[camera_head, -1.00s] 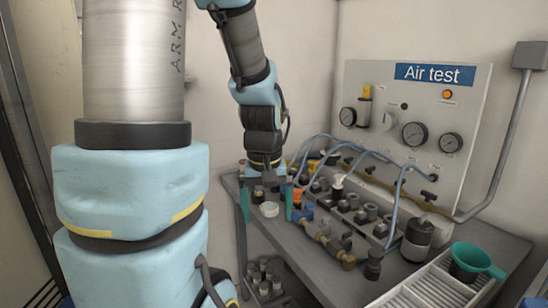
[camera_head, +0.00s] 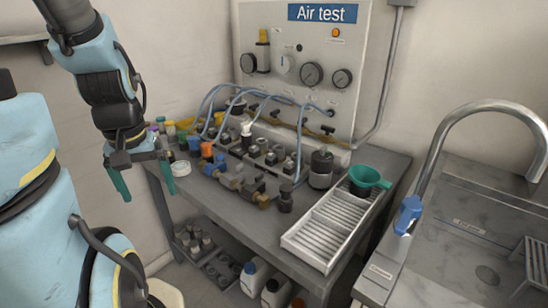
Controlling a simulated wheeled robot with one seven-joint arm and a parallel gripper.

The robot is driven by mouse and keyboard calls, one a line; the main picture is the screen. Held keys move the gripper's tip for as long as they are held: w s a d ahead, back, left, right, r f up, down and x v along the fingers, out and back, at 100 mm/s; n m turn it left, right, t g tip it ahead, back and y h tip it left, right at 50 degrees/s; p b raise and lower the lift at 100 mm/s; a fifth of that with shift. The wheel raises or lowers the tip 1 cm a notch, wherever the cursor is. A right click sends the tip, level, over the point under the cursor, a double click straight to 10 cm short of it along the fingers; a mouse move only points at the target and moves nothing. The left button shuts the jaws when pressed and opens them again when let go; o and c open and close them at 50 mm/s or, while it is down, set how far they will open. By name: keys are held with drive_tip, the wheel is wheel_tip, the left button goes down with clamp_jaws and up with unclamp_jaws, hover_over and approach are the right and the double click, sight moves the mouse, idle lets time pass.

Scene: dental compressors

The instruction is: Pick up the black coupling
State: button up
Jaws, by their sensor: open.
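My gripper (camera_head: 143,181) is open and empty. Its two green fingers hang down at the left of the grey bench, near its left end. A dark, upright fitting (camera_head: 286,198) stands near the bench's front edge and looks like a black coupling. Several other dark fittings stand among the valves behind it, so I cannot tell for sure which is the black coupling. My gripper is well to the left of this fitting, apart from it.
A white slatted tray (camera_head: 312,237) lies on the bench (camera_head: 398,167). A green funnel (camera_head: 369,177) is at its back end. A dark-topped canister (camera_head: 321,168) stands left of it. Blue hoses (camera_head: 299,140) arch over the fittings. A sink (camera_head: 470,232) is at the right.

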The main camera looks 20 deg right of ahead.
drive_tip(key=shift+w+d, duration=0.1)
drive_tip(key=shift+d, duration=0.15)
drive_tip(key=shift+c, duration=1.2)
drive_tip(key=w+d+n, duration=0.1)
drive_tip(key=d, duration=0.3)
drive_tip(key=w+d+n+p, duration=0.1)
drive_tip(key=d, duration=0.3)
drive_tip(key=w+d+r+n+g, duration=0.1)
drive_tip(key=d, duration=0.4)
drive_tip(key=shift+w, duration=0.25)
drive_tip(key=shift+c, duration=0.5)
drive_tip(key=n+p, duration=0.2)
drive_tip(key=n, duration=0.2)
approach(286, 187)
drive_tip(key=shift+w+a+g, duration=0.3)
drive_tip(key=shift+w+a, duration=0.05)
drive_tip(key=shift+w, duration=0.05)
drive_tip(key=shift+s+d+f, duration=0.1)
drive_tip(key=shift+s+d, duration=0.05)
drive_tip(key=shift+d, duration=0.15)
wheel_tip(286, 187, down, 11)
drive_tip(key=shift+d+r+p, duration=0.15)
drive_tip(key=shift+r+p, duration=0.05)
drive_tip(key=shift+p, duration=0.65)
